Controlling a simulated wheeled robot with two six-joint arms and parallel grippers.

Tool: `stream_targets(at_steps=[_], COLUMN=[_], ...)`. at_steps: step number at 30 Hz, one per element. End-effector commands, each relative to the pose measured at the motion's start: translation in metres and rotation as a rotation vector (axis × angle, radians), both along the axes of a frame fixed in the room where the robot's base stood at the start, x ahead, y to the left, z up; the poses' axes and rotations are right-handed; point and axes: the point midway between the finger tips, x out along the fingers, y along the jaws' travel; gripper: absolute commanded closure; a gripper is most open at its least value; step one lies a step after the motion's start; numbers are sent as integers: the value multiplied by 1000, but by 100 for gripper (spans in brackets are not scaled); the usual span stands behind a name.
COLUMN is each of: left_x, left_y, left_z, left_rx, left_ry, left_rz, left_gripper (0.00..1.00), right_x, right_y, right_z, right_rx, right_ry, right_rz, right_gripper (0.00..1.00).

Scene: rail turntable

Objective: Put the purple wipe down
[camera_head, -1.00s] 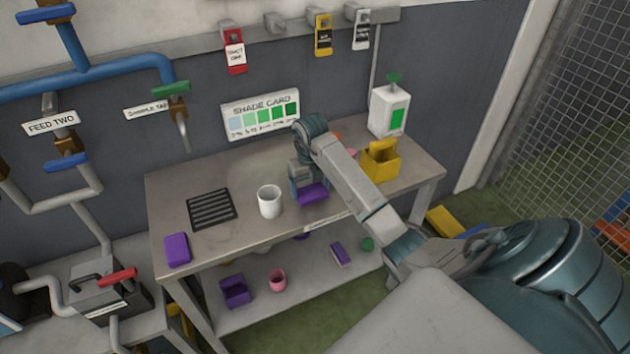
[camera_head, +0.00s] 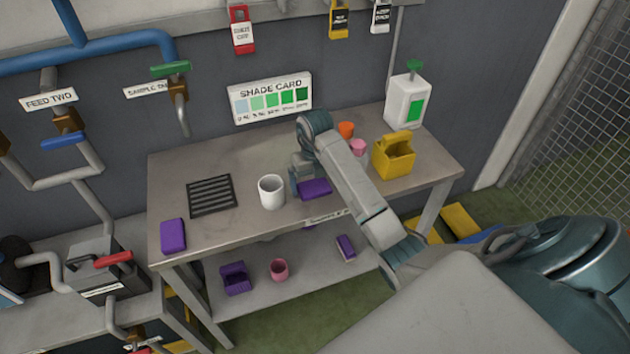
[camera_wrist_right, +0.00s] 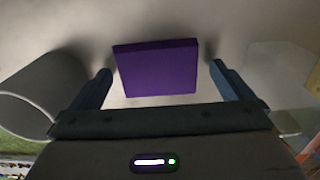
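A purple wipe (camera_head: 314,189) lies flat on the grey workbench (camera_head: 240,160), right of the white cup (camera_head: 271,192). In the right wrist view, the wipe (camera_wrist_right: 157,70) sits between the two fingers of my right gripper (camera_wrist_right: 160,80). A gap shows on each side of the wipe, so the gripper is open around it and not touching it. In the head view, my right gripper (camera_head: 301,176) is low over the bench at the wipe, partly hidden by its own arm. My left gripper is not in view.
A second purple block (camera_head: 173,235) lies at the bench's left front corner, by a black grille (camera_head: 211,195). The shelf below holds a purple box (camera_head: 235,278).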

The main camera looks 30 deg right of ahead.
Motion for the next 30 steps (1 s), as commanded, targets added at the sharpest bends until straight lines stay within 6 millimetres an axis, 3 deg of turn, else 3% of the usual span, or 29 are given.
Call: stream_targets(at_steps=[8, 13, 30], left_x=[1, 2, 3], left_y=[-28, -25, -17], left_z=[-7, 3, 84], left_rx=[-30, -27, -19], left_ry=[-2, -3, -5], left_rz=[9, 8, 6], left_gripper=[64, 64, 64], right_x=[0, 1, -2], right_y=[0, 0, 4], right_z=[-5, 21, 99], right_rx=[0, 0, 0], right_ry=[-1, -4, -1], right_rz=[0, 1, 0], right_gripper=[0, 0, 0])
